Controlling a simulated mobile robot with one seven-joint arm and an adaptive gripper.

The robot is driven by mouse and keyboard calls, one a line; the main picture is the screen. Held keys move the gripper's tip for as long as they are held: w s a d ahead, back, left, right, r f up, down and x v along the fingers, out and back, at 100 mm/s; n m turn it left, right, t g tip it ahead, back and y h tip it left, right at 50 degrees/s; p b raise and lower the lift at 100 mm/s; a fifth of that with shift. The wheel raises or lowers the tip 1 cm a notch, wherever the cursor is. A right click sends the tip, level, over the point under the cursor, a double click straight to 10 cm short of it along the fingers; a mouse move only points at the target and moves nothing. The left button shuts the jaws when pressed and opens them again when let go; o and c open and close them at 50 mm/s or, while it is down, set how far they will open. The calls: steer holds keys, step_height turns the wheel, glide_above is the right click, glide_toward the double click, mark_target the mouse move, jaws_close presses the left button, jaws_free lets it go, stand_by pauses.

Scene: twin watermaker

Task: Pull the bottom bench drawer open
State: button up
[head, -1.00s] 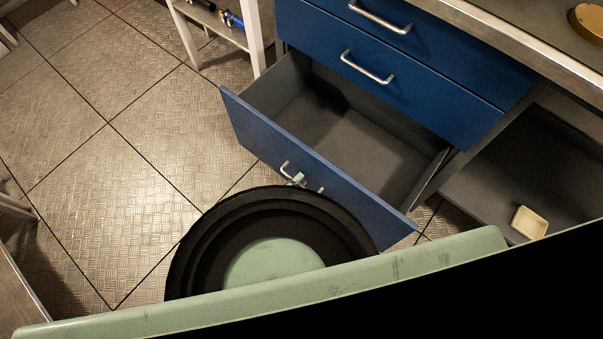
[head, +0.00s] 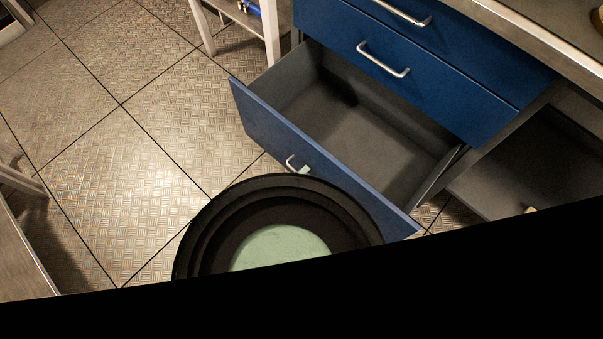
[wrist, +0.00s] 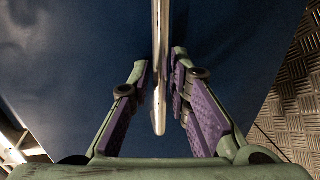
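The bottom bench drawer (head: 285,140) has a blue front and stands pulled well out, its grey inside empty. Its metal handle (head: 292,163) is partly hidden by my own dark round arm part in the head view. In the wrist view the handle (wrist: 160,65) runs down the picture between the two purple-padded fingers of my gripper (wrist: 161,66). The fingers stand on either side of the bar, with a narrow gap showing beside it. No firm contact shows. Behind the handle is the dark blue drawer front (wrist: 80,70).
Two closed blue drawers with bar handles (head: 383,60) are above the open one. A grey shelf (head: 480,190) lies to the right. A white-legged rack (head: 270,35) stands at the back. Patterned tile floor (head: 130,160) is clear to the left; a table edge (head: 25,260) is at lower left.

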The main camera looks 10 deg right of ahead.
steer(key=shift+a, duration=0.1)
steer(key=v, duration=1.1)
steer(key=shift+s+a, duration=0.3)
steer(key=shift+a, duration=0.05)
